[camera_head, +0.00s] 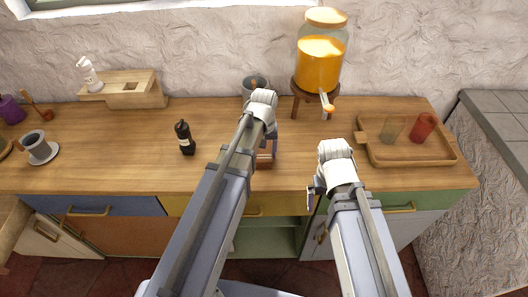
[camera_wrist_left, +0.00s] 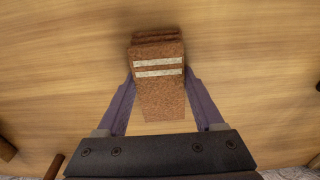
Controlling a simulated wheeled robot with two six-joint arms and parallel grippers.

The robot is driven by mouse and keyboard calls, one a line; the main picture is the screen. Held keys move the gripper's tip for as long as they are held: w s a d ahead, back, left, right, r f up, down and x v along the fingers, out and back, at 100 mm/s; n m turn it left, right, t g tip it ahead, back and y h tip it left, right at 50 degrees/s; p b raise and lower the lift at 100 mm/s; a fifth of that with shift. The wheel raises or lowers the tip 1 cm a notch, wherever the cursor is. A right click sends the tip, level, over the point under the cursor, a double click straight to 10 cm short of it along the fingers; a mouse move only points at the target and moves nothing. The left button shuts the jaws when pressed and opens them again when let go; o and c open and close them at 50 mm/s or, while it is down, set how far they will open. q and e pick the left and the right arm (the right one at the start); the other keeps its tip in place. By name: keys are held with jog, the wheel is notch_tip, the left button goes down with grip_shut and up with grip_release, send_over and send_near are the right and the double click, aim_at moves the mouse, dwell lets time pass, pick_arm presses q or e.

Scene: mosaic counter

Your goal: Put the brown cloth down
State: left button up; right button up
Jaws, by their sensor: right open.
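The brown cloth (camera_wrist_left: 160,92) is folded, with two pale stripes, and sits between the two purple fingers of my left gripper (camera_wrist_left: 159,78) in the left wrist view. The fingers press against both its sides. In the head view, a small part of the cloth (camera_head: 265,153) shows below my left gripper (camera_head: 271,138), close over the front part of the counter (camera_head: 225,175). I cannot tell whether it touches the wood. My right gripper (camera_head: 313,195) is open at the counter's front edge, largely hidden by its own wrist.
A black bottle (camera_head: 185,138) stands left of my left arm. A juice dispenser (camera_head: 320,65) on a stand and a grey pot (camera_head: 254,86) are behind. A wooden tray (camera_head: 375,158) with two cups is at the right. Bare wood lies between bottle and cup saucer (camera_head: 42,155).

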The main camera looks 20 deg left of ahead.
aim_at(264, 151)
pick_arm(q)
jog(key=shift+o, duration=1.3)
jog(key=shift+s, duration=0.15)
jog(key=shift+r+p, duration=0.3)
jog(key=shift+p, duration=0.2)
notch_tip(264, 151, up, 12)
jog(key=p, duration=1.1)
jog(key=shift+f+p, duration=0.15)
jog(key=shift+p, duration=0.15)
jog(key=shift+f, duration=0.15)
notch_tip(264, 151, down, 12)
jog(key=b, duration=1.2)
